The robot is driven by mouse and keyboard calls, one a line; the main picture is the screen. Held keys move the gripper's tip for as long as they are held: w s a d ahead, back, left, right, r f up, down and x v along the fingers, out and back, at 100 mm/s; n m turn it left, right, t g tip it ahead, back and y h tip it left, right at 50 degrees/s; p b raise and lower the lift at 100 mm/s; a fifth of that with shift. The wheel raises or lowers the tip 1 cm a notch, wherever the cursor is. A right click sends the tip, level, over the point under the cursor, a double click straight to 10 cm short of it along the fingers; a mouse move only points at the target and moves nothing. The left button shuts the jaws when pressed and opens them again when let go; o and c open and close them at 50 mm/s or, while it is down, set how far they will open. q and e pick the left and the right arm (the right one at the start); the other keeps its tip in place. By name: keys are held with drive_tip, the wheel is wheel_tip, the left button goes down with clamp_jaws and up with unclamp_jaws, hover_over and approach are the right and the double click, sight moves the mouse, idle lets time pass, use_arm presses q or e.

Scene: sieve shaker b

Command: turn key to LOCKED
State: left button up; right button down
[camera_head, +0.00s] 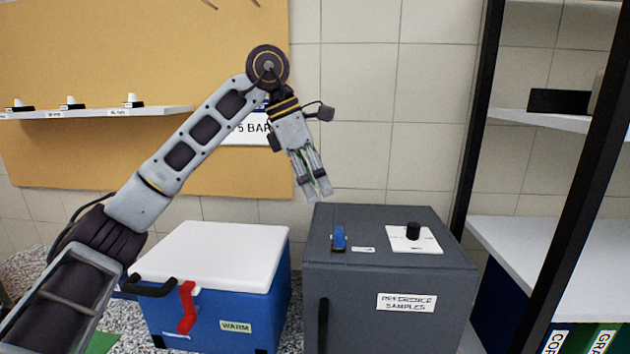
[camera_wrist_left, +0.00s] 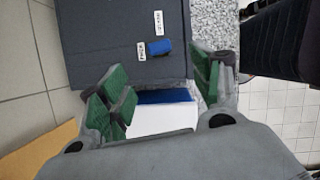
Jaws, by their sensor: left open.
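The blue key (camera_head: 339,238) stands on top of a dark grey cabinet (camera_head: 455,262), near its left edge. A small white label (camera_head: 363,249) lies beside it, too small to read. In the left wrist view the blue key (camera_wrist_left: 159,47) shows with two small labels near it, also unreadable. I cannot tell which position the key points to. My left gripper (camera_head: 318,196) is open and empty, with its fingertips pointing down above the cabinet's back left part, apart from the key. In the left wrist view the key appears beyond the open fingers (camera_wrist_left: 166,92). My right gripper is not in view.
A black knob (camera_head: 413,231) on a white plate stands at the cabinet top's right. A blue cooler (camera_head: 205,318) with white lid (camera_head: 212,250) and red latch (camera_head: 186,305) stands left. A black-framed shelf rack (camera_head: 480,120) rises right. A wall shelf (camera_head: 90,112) hangs behind my arm.

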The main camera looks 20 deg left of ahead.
sight(337, 230)
use_arm(q)
drive_tip(key=x, duration=1.2)
drive_tip(key=shift+w+d+f+p, duration=0.1)
drive_tip(key=shift+p, duration=0.3)
drive_tip(key=shift+x, duration=0.8)
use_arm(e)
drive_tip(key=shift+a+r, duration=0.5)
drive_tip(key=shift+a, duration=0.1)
use_arm(q)
drive_tip(key=c, duration=1.1)
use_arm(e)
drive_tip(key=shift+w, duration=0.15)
use_arm(q)
drive_tip(key=shift+m, duration=0.3)
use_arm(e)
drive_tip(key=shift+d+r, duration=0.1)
